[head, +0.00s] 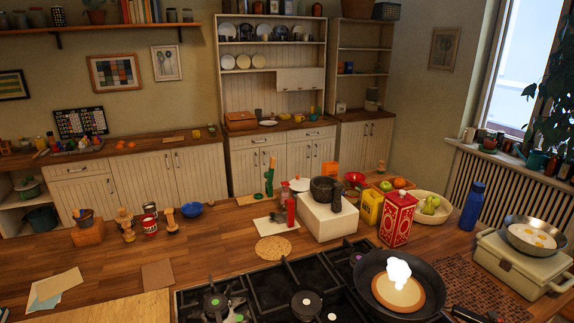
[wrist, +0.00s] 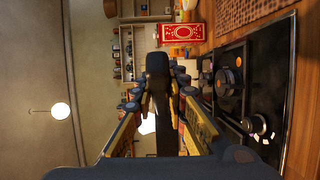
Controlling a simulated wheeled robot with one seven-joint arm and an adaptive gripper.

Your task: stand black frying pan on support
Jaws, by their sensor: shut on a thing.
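The black frying pan (head: 364,278) is at the lower right of the head view, over the right part of the hob. A light-brown round food and a white puff show inside it. Its handle runs to the lower right, partly cut off by the picture edge. In the wrist view my gripper (wrist: 160,100) is shut on a dark upright bar, which appears to be the pan's handle. I cannot tell whether the pan touches the hob. A round cork mat (head: 273,248) lies bare behind the hob; which thing is the support is unclear.
The black gas hob (head: 262,292) fills the lower middle. The red tin (head: 398,218) stands behind the pan. A brown tiled mat (head: 487,268) lies to its right, near a pale case (head: 510,262) bearing a steel pan of eggs (head: 533,236). A blue bottle (head: 473,205) stands behind.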

